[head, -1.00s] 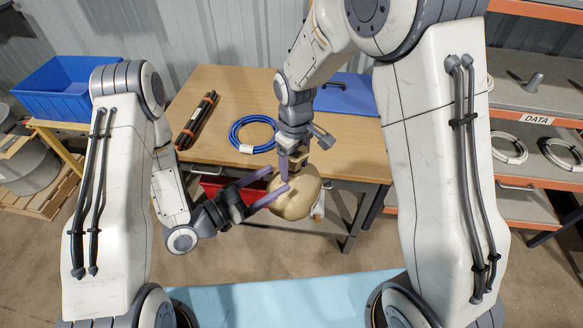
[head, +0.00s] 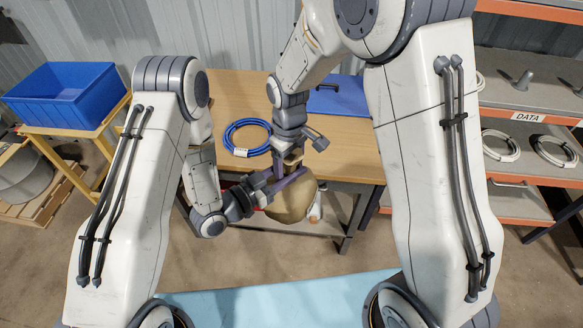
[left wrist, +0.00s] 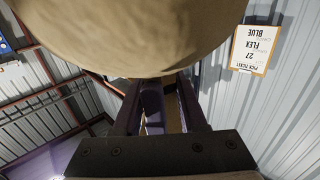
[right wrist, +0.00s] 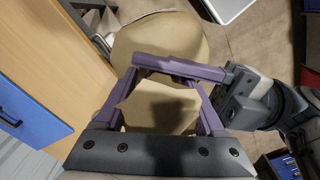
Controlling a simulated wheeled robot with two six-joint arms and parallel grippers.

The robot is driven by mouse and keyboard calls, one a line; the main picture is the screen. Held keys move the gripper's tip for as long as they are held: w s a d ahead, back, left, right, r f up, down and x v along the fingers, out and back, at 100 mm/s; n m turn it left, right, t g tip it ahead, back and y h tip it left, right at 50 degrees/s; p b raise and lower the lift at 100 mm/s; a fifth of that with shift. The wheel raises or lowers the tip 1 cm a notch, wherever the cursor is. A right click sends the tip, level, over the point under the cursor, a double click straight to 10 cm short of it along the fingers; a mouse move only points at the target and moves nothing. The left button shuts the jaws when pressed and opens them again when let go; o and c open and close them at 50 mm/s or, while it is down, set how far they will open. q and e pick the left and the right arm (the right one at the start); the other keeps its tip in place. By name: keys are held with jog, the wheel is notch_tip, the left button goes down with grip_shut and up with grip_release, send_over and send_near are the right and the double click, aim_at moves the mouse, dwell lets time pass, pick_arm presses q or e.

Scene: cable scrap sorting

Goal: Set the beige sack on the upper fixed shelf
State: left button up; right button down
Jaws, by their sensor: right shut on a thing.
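The beige sack (head: 290,204) hangs by its top from my right gripper (head: 287,168), in front of the wooden table. In the right wrist view the sack (right wrist: 160,35) bulges beyond the fingers, with its neck between them. My left gripper (head: 285,183) is beside the sack's top. In the left wrist view its fingers (left wrist: 155,100) are apart below the sack's round body (left wrist: 150,35), with a purple finger and some beige cloth between them. A left finger crosses the right gripper's fingers in the right wrist view. The shelf (head: 525,95) labelled DATA is at right.
The rack has an orange-edged beam (head: 535,10) above and a level below holding white cable coils (head: 500,146). A blue cable coil (head: 247,137) lies on the table (head: 225,88). A blue bin (head: 65,92) stands at left. A pick ticket (left wrist: 255,48) hangs on the wall.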

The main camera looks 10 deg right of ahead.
pick_arm(q)
jog(key=shift+s, duration=0.1)
grip_shut()
pick_arm(e)
jog(key=shift+w+r, duration=0.1)
jog(key=shift+w, duration=0.05)
jog(key=shift+a, duration=0.1)
pick_arm(q)
jog(key=shift+s+d+r, duration=0.1)
jog(key=shift+d, duration=0.05)
pick_arm(e)
jog(key=shift+w, duration=0.1)
dwell(0.4)
pick_arm(q)
jog(key=shift+r, duration=0.1)
pick_arm(e)
grip_release()
